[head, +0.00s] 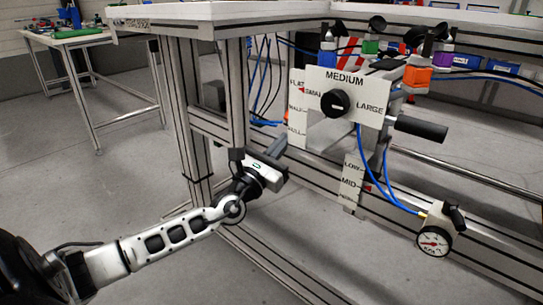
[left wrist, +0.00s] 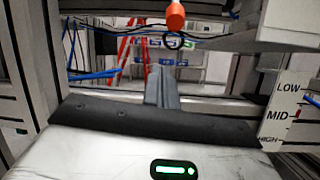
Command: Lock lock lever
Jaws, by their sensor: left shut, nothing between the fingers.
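My left gripper (head: 279,160) is shut and empty, to the left of and below the white dial panel (head: 375,84). Its closed fingers also show in the left wrist view (left wrist: 163,88). A round black knob (head: 336,102) sits on the panel, with MEDIUM above it. A black cylindrical handle (head: 420,128) sticks out to the right below the panel, apart from my gripper. I cannot tell which part is the lock lever. My right gripper is not in view.
A LOW-MID scale plate (head: 351,184) hangs below the panel; it also shows in the left wrist view (left wrist: 284,108). Blue hoses (head: 364,160) run down to the gauge. Open floor (head: 130,190) lies left.

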